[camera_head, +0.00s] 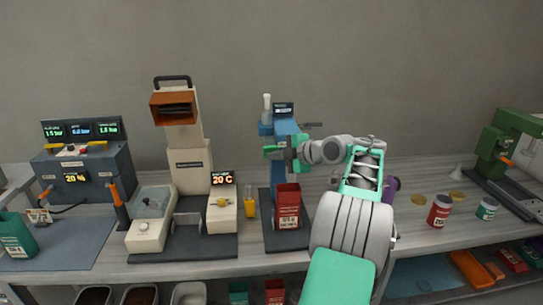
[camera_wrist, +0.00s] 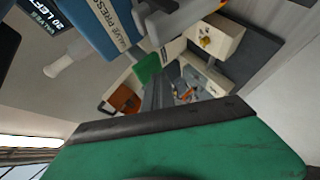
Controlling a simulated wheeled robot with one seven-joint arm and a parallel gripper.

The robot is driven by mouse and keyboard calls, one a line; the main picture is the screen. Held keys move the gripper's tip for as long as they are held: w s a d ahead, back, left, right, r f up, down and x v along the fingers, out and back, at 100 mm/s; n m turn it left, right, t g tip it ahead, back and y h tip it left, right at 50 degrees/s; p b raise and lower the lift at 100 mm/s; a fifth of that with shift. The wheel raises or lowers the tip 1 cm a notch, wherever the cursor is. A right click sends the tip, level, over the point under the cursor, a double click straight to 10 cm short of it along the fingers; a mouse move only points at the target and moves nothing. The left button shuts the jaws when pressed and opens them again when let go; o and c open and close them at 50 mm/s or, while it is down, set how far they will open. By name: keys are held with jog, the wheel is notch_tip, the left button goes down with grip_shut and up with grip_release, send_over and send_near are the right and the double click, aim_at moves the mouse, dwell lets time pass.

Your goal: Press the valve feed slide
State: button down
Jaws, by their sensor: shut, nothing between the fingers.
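The blue valve press (camera_head: 284,125) stands upright mid-bench, with a small dark display and a white tube on top. In the wrist view its blue body (camera_wrist: 97,22) fills the upper left, with a lettered strip and a display reading 20 LEFT. My gripper (camera_head: 286,154) is shut and empty at the press's head, in front of its column. The dark fingers (camera_wrist: 160,88) are together in the wrist view. A small green block (camera_wrist: 148,68) shows beside the fingertips; I cannot tell whether it is the feed slide or whether they touch.
A red container (camera_head: 288,207) stands at the press's foot. To the left are a beige machine with an orange mouth (camera_head: 174,108) and a unit reading 20 C (camera_head: 222,205). Red (camera_head: 439,211) and green (camera_head: 486,208) jars stand at the right.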

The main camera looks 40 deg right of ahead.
jog(key=shift+w+d, duration=0.2)
jog(key=shift+w, duration=0.1)
dwell(0.5)
jog(key=s+a+b, duration=0.1)
jog(key=b, duration=0.1)
jog(key=s+a+b, duration=0.1)
jog(key=b, duration=0.1)
jog(key=shift+s, duration=0.4)
jog(key=shift+f, duration=0.1)
jog(key=shift+s+a+b, duration=0.7)
jog(key=shift+s+b, duration=0.35)
jog(key=shift+b, duration=0.15)
jog(key=shift+s+a+b, duration=0.7)
jog(key=shift+s+b, duration=0.3)
jog(key=shift+b, duration=0.15)
